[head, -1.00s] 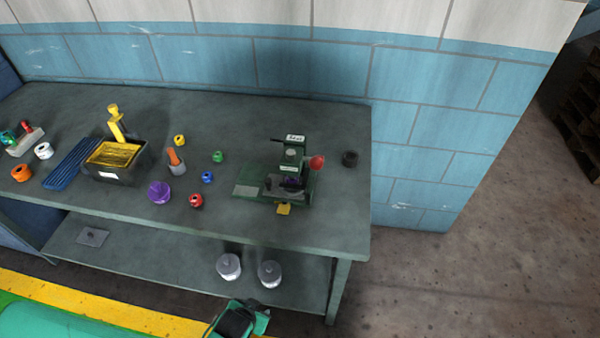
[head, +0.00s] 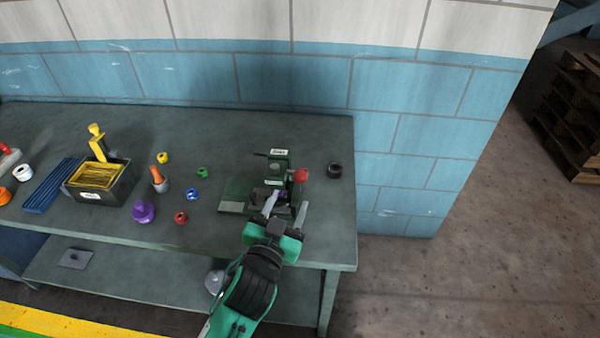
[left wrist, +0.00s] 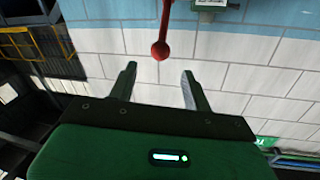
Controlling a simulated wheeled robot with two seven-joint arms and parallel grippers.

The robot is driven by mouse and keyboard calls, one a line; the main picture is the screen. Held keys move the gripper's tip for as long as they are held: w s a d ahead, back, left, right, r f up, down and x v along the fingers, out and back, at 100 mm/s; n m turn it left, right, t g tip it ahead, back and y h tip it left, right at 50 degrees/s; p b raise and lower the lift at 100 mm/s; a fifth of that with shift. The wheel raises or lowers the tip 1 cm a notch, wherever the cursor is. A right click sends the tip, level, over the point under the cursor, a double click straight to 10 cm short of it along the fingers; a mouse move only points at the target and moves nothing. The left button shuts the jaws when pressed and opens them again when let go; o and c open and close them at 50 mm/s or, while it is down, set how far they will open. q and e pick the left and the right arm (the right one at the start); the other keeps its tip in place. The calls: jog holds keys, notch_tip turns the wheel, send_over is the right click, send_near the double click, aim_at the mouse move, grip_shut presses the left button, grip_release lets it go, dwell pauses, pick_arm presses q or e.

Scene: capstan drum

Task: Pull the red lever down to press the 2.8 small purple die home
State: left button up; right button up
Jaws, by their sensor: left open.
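The red lever knob (head: 300,175) is on the right side of the green press (head: 279,163) on the bench. In the left wrist view the red lever (left wrist: 161,50) hangs in line with the gap between my fingers, just beyond their tips. My left gripper (head: 287,203) is open and empty, in front of the press, with its fingers pointing at it. It also shows in the left wrist view (left wrist: 159,72). The small purple die cannot be made out clearly; my gripper partly covers the press bed. My right gripper is not in view.
On the bench (head: 215,235) left of the press are a larger purple piece (head: 144,211), a red ring (head: 181,217), a blue ring (head: 191,194) and a black bin (head: 110,185). A black ring (head: 334,170) lies right of the press. A wall stands behind.

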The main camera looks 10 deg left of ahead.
aim_at(298, 182)
pick_arm(q)
jog(key=w, duration=0.3)
jog(key=w+d+p, duration=0.1)
jog(key=w, duration=0.2)
jog(key=w+p, duration=0.1)
jog(key=w, duration=0.2)
jog(key=shift+d, duration=0.4)
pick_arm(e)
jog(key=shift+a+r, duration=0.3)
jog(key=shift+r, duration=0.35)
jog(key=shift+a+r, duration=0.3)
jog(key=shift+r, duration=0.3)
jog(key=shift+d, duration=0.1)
